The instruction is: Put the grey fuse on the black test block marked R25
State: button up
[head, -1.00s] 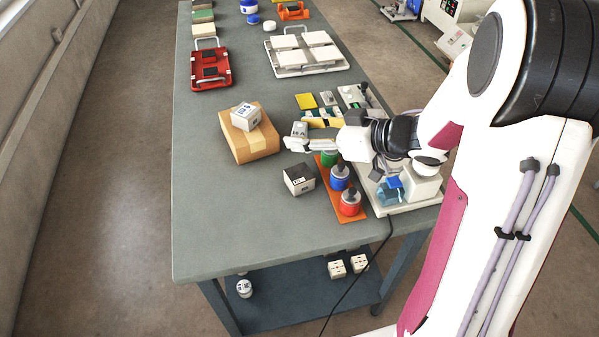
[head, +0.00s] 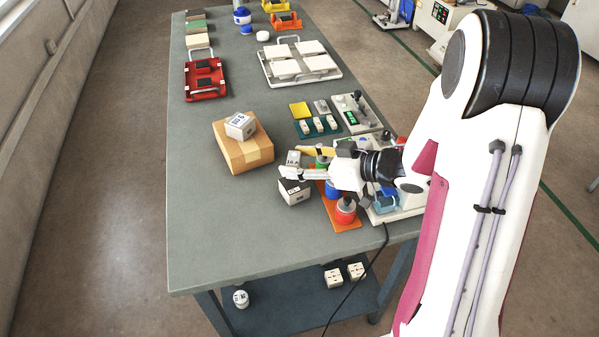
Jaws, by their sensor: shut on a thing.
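My gripper (head: 292,163) is shut on the small grey fuse (head: 293,157), whose lettering is too small to read surely. The black test block (head: 295,194), a dark cube with a pale marked face, sits on the table just below the gripper in the picture. The lower finger covers part of its top. The fuse appears held above and slightly behind the block; I cannot tell whether they touch.
An orange tray (head: 345,224) with red, blue and green knobbed pieces is close on the right. The table (head: 215,235) is clear at front left.

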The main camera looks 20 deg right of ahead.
jog(key=shift+f, duration=2.05)
jog(key=shift+f, duration=0.15)
jog(key=o, duration=1.1)
jog(key=shift+r, duration=0.2)
jog(key=shift+v, duration=6)
